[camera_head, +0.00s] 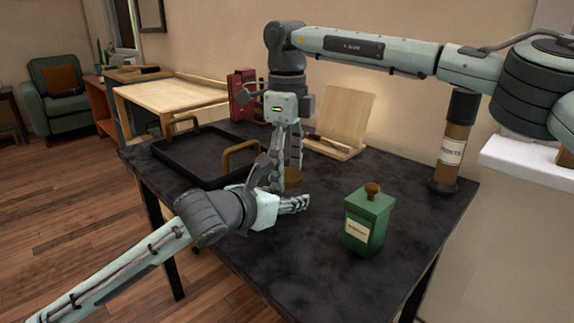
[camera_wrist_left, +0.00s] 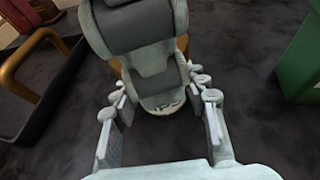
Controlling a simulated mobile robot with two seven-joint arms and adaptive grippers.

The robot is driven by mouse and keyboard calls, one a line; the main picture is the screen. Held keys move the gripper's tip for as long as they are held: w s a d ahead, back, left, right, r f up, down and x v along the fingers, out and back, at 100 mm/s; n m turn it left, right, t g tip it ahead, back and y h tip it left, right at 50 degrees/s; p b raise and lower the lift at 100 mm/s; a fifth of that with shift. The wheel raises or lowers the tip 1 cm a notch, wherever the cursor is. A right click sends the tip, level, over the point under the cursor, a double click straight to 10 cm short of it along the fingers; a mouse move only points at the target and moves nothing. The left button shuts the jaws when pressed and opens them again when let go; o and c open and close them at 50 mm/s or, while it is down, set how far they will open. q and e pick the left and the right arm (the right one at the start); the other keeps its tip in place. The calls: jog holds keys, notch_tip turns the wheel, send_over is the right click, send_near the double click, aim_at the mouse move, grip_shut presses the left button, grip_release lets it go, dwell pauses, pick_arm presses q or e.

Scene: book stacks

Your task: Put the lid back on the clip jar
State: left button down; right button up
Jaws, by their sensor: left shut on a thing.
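My left gripper (camera_head: 294,203) is low over the table. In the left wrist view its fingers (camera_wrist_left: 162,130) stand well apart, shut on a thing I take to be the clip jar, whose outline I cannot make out. My right gripper (camera_head: 286,178) points straight down just beyond it. A round brown-gold piece (camera_head: 294,183), which looks like the lid, shows at the right gripper's fingers. It also shows behind that gripper in the left wrist view (camera_wrist_left: 183,43). The right fingers are around or beside it. Their grip and any contact between lid and jar are hidden.
A green canister (camera_head: 368,220) with a knob stands to the right. A dark tray (camera_head: 185,160) with wooden handles lies left. A wooden stand (camera_head: 343,122) and red binder (camera_head: 242,95) are behind; a brown bottle (camera_head: 453,143) is back right. The front table is clear.

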jog(key=c, duration=1)
jog(key=o, duration=1.3)
jog(key=shift+o, duration=0.2)
jog(key=shift+r, duration=0.1)
notch_tip(320, 180, up, 12)
pick_arm(q)
jog(key=c, duration=0.7)
grip_release()
jog(key=shift+c, duration=0.2)
